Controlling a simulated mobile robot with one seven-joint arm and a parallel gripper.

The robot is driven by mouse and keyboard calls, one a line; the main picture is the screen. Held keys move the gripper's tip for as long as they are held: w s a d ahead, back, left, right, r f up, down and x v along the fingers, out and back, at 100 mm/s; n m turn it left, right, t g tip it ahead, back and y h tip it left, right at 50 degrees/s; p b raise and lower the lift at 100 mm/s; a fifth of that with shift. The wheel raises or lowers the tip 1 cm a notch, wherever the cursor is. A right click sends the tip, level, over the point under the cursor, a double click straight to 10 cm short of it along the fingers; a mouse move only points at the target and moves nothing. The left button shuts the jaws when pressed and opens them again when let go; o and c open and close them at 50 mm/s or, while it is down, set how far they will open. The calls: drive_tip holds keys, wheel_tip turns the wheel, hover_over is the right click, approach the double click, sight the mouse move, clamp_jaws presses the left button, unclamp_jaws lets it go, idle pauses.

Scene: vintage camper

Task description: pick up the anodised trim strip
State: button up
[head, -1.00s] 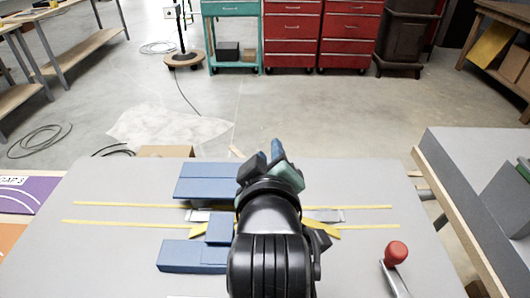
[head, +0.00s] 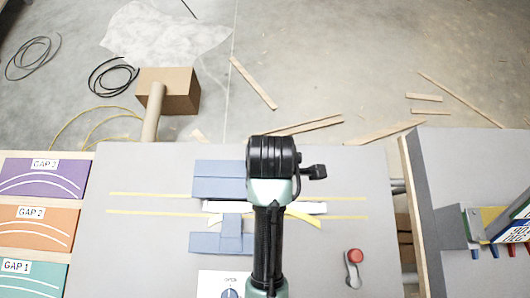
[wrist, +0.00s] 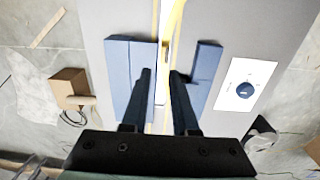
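The anodised trim strip looks like the pale silvery strip (head: 224,207) lying across the grey table between two thin yellow lines. Its middle is hidden by my arm in the head view, and its right part shows again past the arm. In the wrist view the strip (wrist: 160,88) runs lengthwise between blue blocks. My gripper (wrist: 160,73) is open, with its two dark fingers apart on either side of the strip's line. Nothing is visibly held. I cannot tell how high the fingertips are above the strip. My fingers are hidden in the head view.
Blue blocks flank the strip, one behind (head: 218,178) and one in front (head: 222,242). A white card with a blue dial (wrist: 245,84) and a red-knobbed lever (head: 354,257) are nearby. Coloured GAP panels (head: 40,180) stand left. The table's right side is mostly clear.

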drive_tip(key=f, duration=0.7)
drive_tip(key=shift+s+p, duration=0.35)
drive_tip(key=shift+a+f+p, duration=0.25)
drive_tip(key=shift+f+p, duration=0.1)
drive_tip(key=shift+f, duration=1.1)
drive_tip(key=shift+a+f+p, duration=0.2)
drive_tip(key=shift+f+p, duration=0.15)
drive_tip(key=shift+f, duration=1.1)
drive_tip(key=shift+c, duration=0.3)
clamp_jaws()
